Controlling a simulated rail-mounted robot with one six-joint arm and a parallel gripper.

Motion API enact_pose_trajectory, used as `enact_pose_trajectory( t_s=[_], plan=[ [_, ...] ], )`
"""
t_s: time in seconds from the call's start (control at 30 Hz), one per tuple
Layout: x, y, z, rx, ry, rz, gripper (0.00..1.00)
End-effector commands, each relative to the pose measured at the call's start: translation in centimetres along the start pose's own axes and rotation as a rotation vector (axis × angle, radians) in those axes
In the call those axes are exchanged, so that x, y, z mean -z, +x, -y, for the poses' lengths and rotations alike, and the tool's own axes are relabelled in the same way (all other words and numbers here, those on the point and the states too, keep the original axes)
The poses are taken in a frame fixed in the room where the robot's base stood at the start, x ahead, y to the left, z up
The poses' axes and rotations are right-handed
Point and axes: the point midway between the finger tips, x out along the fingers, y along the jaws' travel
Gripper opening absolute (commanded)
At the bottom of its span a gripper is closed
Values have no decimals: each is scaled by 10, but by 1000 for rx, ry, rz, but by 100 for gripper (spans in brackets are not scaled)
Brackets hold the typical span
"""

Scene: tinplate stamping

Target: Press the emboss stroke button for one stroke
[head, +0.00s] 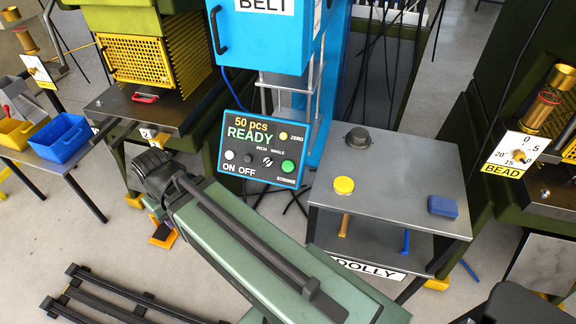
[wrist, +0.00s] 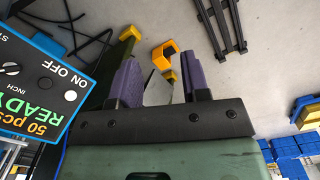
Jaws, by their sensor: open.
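The control panel (head: 240,185) is a dark tilted box with a blue rim, reading "50 pcs READY". Its green stroke button (head: 288,166) is at the lower right, above the STROKE label. A white ON button (head: 229,155), a black OFF button (head: 248,158) and an INCH/SINGLE selector (head: 268,161) sit to its left. In the wrist view the panel (wrist: 45,75) is upside down at the left edge; the green button is out of frame. My gripper (wrist: 160,80) is open and empty, its purple fingers apart over the floor, beside the panel. In the head view its fingers are hidden.
A grey dolly (head: 385,190) right of the panel bears a yellow disc (head: 344,185), a dark knob (head: 357,141) and a blue block (head: 443,207). A blue machine (head: 285,40) stands behind the panel. Blue (head: 60,137) and yellow (head: 18,130) bins sit at left. Black rails (head: 110,295) lie lower left.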

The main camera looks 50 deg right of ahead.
Motion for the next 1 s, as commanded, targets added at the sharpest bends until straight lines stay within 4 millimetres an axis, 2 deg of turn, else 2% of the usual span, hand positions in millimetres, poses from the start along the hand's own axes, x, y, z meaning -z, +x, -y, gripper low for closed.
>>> enact_pose_trajectory(
  t_s=[0.13, 0.17, 0.4, 0.43, 1.0],
  plan=[
    [0, 0, 0, 0, 0, 0, 43],
    [0, 0, 0, 0, 0, 0, 40],
    [0, 0, 0, 0, 0, 0, 3],
    [0, 0, 0, 0, 0, 0, 0],
    [0, 0, 0, 0, 0, 0, 0]
  ],
)
